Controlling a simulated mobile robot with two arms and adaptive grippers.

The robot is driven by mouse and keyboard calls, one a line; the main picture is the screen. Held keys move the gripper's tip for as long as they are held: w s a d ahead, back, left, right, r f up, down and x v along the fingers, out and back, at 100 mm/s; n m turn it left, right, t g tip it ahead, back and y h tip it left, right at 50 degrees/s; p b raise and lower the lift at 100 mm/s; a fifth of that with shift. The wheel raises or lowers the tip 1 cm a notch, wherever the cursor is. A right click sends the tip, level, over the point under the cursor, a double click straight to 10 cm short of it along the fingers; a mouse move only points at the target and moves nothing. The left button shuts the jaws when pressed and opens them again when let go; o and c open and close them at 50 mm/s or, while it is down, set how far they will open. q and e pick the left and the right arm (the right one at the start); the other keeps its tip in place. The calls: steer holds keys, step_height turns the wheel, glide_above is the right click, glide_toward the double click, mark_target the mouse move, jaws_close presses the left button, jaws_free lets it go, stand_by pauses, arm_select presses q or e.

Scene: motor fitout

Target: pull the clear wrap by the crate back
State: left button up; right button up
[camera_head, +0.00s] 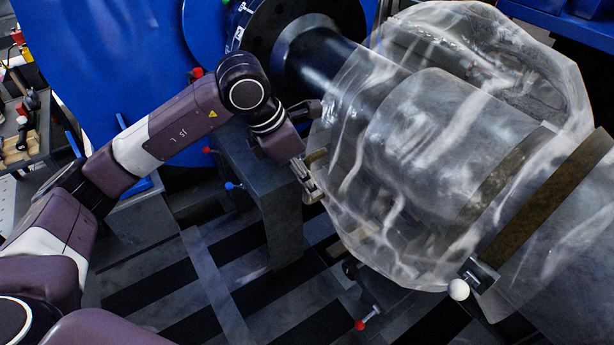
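The clear wrap (385,160) is a crinkled, see-through sheet draped over a large grey cylindrical motor part (430,140) at the right. A brown strap (535,205) runs around it at the lower right, with a metal buckle and a white ball knob (458,290). My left gripper (312,180) is at the left edge of the wrap, low on that side. Its fingers are small and partly against the wrap, so I cannot tell whether they hold it. My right gripper is out of view. No crate can be clearly made out.
A dark shaft (325,58) enters the wrapped part from a blue machine housing (120,60). A grey metal stand (265,190) is below my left wrist. A red-tipped lever (361,324) sticks out low. A slatted floor (200,290) lies beneath.

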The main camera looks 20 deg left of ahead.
arm_select(q)
steer(key=v, duration=1.2)
